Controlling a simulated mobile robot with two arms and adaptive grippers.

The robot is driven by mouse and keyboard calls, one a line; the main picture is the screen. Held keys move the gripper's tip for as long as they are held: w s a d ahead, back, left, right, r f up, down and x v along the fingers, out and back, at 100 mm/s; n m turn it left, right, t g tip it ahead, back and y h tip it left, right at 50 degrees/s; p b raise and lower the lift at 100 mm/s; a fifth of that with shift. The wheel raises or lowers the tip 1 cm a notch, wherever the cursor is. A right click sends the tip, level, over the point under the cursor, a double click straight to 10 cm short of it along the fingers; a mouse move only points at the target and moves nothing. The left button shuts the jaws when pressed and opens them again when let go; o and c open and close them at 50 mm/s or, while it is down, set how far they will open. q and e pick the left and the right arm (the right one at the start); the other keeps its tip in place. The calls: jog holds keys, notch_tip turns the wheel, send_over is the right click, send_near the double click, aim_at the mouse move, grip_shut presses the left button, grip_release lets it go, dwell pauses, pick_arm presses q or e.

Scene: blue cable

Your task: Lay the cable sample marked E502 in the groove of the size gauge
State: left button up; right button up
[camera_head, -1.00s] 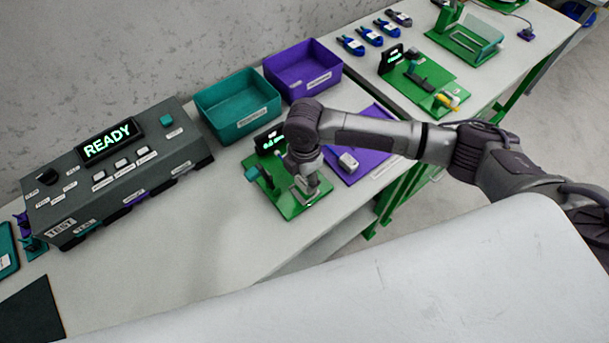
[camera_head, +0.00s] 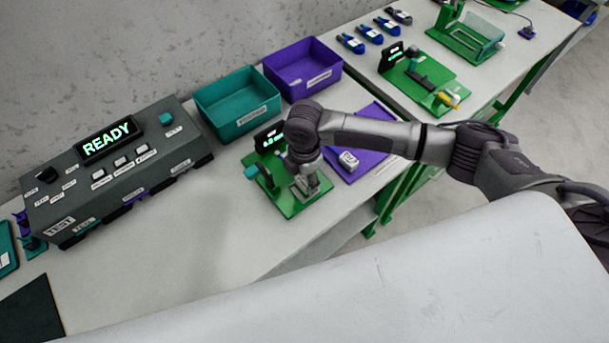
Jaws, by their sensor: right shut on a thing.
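The size gauge is a green plate (camera_head: 288,209) with a small lit display (camera_head: 270,138) at its back and a teal knob (camera_head: 251,172) at its left. My right gripper (camera_head: 311,188) points down over the right part of this plate. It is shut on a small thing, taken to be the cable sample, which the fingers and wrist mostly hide. I cannot read its mark or tell whether it touches the groove. My left gripper is not in view.
A purple tray (camera_head: 374,165) with a white-labelled item (camera_head: 348,160) lies just right of the gauge. Teal (camera_head: 239,107) and purple (camera_head: 303,71) bins stand behind. A dark READY console (camera_head: 110,172) is at left. Blue cable samples (camera_head: 370,35) lie at the far back.

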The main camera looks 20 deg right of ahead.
jog(key=shift+f+b, duration=0.3)
jog(key=shift+f, duration=0.75)
dwell(0.4)
jog(key=o, duration=1.3)
jog(key=shift+c, duration=0.2)
jog(key=shift+r, duration=0.1)
notch_tip(320, 180, up, 8)
jog(key=p, duration=0.8)
jog(key=shift+p, duration=0.3)
jog(key=shift+a, duration=0.1)
